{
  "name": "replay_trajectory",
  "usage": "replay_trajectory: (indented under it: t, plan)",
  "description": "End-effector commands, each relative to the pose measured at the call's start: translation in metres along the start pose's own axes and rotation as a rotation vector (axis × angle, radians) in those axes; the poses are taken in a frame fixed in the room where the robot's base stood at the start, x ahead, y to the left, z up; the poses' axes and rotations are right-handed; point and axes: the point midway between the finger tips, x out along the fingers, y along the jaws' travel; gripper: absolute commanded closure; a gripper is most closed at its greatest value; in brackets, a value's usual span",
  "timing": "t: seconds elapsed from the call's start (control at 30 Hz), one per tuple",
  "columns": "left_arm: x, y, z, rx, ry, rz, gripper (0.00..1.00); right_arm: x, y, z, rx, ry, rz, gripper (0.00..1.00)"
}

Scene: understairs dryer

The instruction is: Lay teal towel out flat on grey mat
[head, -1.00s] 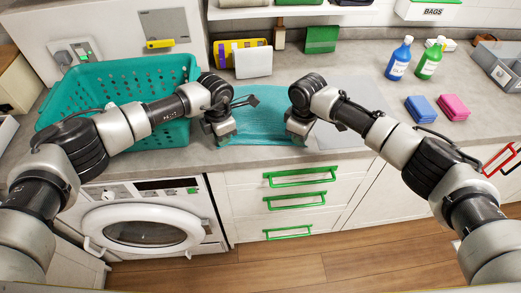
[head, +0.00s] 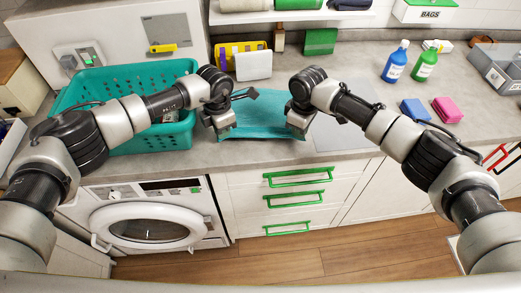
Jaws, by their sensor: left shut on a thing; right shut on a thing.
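The teal towel (head: 258,120) is spread between my two grippers above the worktop, its near edge running from one to the other. My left gripper (head: 222,128) is shut on the towel's left near corner. My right gripper (head: 297,127) is shut on its right near corner. The grey mat (head: 343,136) shows to the right of the towel, partly behind my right arm; I cannot tell how far it extends under the towel.
A teal laundry basket (head: 125,72) stands left of the towel.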

Motion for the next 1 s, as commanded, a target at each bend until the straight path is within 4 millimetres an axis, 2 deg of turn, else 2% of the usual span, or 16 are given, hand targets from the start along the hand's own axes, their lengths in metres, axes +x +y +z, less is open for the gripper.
replay_trajectory:
  t: [0.2,0.37,1.0]
  plan:
    - [0.0,0.003,-0.004,-0.006,0.008,0.005,1.0,0.0,0.003,0.004,0.006,-0.007,0.004,1.0]
    - [-0.014,0.001,-0.005,-0.004,0.003,0.013,1.0,-0.014,0.0,0.005,0.004,-0.002,0.012,1.0]
    - [-0.128,-0.026,-0.016,0.009,-0.056,0.109,1.0,-0.128,-0.027,0.016,-0.005,0.056,0.107,1.0]
